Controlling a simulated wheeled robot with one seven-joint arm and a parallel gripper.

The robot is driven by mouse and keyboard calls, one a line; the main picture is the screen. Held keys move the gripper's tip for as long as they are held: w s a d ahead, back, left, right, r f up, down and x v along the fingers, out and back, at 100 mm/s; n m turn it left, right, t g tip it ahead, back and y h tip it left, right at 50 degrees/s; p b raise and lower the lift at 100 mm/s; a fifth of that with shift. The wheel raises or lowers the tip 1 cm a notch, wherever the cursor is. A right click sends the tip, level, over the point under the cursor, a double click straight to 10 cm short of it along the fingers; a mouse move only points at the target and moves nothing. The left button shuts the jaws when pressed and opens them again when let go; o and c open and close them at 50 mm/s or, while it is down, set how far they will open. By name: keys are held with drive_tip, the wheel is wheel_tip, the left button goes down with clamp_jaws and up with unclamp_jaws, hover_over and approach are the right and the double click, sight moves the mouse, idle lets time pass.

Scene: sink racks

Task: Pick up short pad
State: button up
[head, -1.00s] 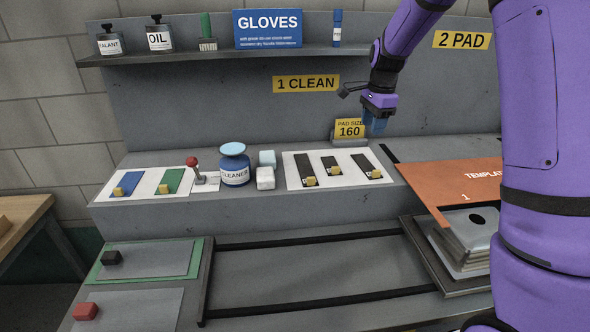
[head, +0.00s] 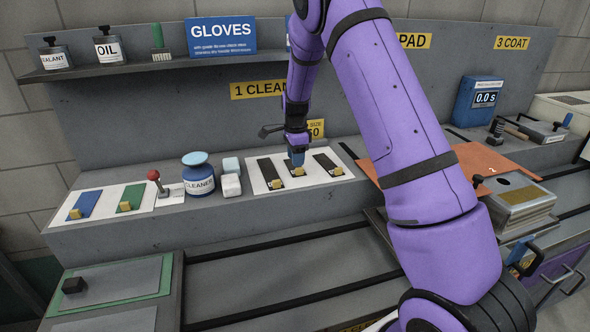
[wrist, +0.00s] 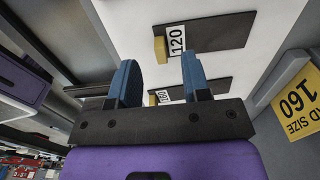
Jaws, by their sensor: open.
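Three dark pads with small yellow blocks at their front ends lie on a white board (head: 258,184). The middle pad (head: 309,171) looks the shortest, between the left pad (head: 267,168) and right pad (head: 323,161). My gripper (head: 297,161) is open and points down above the middle pad, partly covering it. In the wrist view the open fingers (wrist: 158,72) straddle a pad (wrist: 218,86) labelled 160, partly hidden behind the gripper. Another pad (wrist: 213,40), labelled 120, lies beyond the fingertips. I cannot tell whether the fingers touch anything.
A yellow pad size sign (wrist: 297,103) reading 160 stands behind the board. A blue cleaner jar (head: 200,181) and pale blocks (head: 230,185) stand left of it. An orange template (head: 488,160) lies to the right. The overhead shelf (head: 150,67) is at the back.

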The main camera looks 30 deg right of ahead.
sight(297, 169)
drive_tip(key=f, duration=0.5)
drive_tip(key=shift+d, duration=0.25)
drive_tip(key=shift+c, duration=0.4)
clamp_jaws()
